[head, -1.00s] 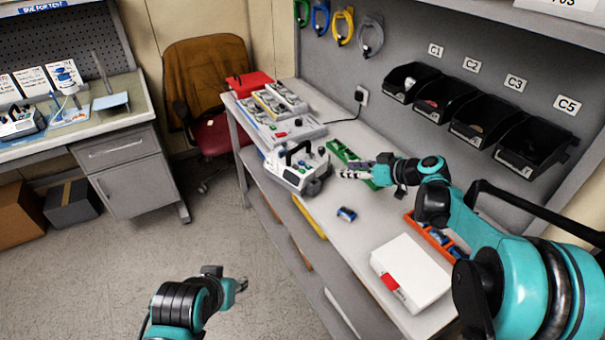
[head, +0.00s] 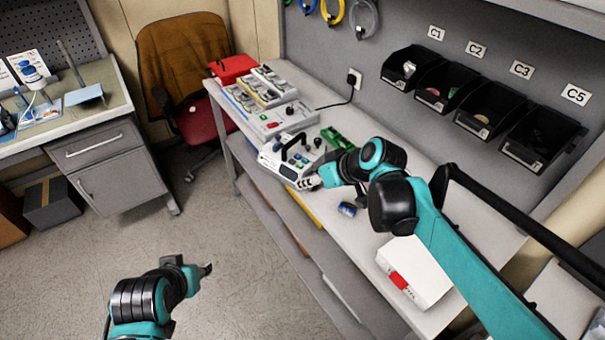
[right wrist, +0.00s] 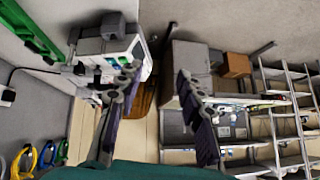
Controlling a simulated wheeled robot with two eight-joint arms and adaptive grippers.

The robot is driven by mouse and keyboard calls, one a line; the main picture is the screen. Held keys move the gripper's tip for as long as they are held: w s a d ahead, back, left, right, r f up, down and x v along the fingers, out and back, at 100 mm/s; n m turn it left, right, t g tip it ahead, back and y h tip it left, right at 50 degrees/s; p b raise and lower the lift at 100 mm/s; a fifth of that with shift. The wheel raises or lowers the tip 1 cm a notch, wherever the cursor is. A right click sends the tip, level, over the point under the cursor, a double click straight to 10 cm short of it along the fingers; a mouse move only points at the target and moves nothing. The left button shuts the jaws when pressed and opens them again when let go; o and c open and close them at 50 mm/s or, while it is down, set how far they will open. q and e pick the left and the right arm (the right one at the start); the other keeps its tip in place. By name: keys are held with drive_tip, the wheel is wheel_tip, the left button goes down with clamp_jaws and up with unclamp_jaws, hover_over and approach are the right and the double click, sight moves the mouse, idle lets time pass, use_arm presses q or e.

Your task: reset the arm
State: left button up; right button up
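A white and grey infusion pump (head: 287,158) with a black handle stands on the workbench (head: 343,262).
A green tray (head: 336,138) lies behind my right gripper, partly hidden. A small blue battery-like item (head: 348,209) and a white box (head: 414,270) are on the bench. Black bins (head: 480,108) hang on the wall. A chair (head: 185,70) stands beyond the bench.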

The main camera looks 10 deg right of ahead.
drive_tip(key=shift+s, duration=0.1)
idle(0.4)
drive_tip(key=s+d+f+m+h, duration=0.2)
drive_tip(key=s+d, duration=0.1)
drive_tip(key=s, duration=0.5)
drive_tip(key=s+d+f+m+h, duration=0.2)
drive_tip(key=s+d+f+h, duration=0.1)
drive_tip(key=s, duration=0.5)
drive_tip(key=shift+s+f+m, duration=0.25)
drive_tip(key=shift+f+m, duration=0.1)
drive_tip(key=shift+m, duration=0.05)
